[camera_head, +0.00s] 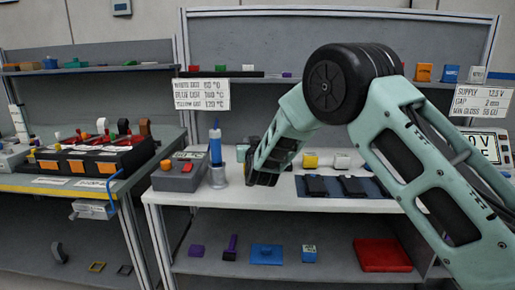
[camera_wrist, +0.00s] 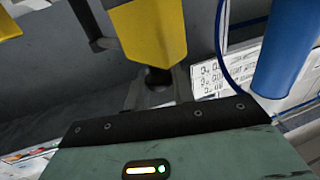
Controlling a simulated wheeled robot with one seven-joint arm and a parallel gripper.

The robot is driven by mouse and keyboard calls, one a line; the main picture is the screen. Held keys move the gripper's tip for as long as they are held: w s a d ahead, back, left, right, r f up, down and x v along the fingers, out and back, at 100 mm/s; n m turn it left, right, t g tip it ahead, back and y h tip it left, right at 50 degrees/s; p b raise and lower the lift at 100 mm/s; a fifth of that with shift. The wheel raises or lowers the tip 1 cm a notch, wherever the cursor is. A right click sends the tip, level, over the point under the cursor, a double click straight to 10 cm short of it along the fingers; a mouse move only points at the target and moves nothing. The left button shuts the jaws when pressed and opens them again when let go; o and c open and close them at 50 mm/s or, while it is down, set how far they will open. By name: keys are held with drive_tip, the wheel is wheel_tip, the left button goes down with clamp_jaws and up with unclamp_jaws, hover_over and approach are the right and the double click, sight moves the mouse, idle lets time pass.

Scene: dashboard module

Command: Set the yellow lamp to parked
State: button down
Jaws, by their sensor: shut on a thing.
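I cannot tell whether this piece is the yellow lamp. Part of another yellow piece (camera_wrist: 8,26) shows at the top left corner. The jaws' contact is hidden in the head view.
A blue cylinder (camera_head: 215,145) stands upright in a grey holder (camera_head: 218,176) just left of my gripper, close by in the wrist view (camera_wrist: 287,50). A blue mat (camera_head: 318,205) with dark parts and a yellow block (camera_head: 311,161) lie to the right. A placard (camera_head: 201,94) hangs behind.

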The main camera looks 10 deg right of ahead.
drive_tip(key=shift+w+a+m+g+h+p, duration=0.3)
drive_tip(key=shift+w+a+m+h+p, duration=0.2)
drive_tip(key=shift+w+m+h, duration=0.5)
drive_tip(key=shift+w+a+m+g+h+p, duration=0.3)
drive_tip(key=shift+w+a+m+h+p, duration=0.25)
drive_tip(key=shift+h, duration=0.85)
drive_tip(key=shift+w, duration=0.1)
drive_tip(key=c, duration=1.2)
unclamp_jaws()
drive_tip(key=b+v, duration=0.2)
drive_tip(key=v, duration=1.5)
drive_tip(key=shift+s, duration=0.2)
drive_tip(key=shift+a, duration=0.1)
drive_tip(key=shift+c, duration=0.4)
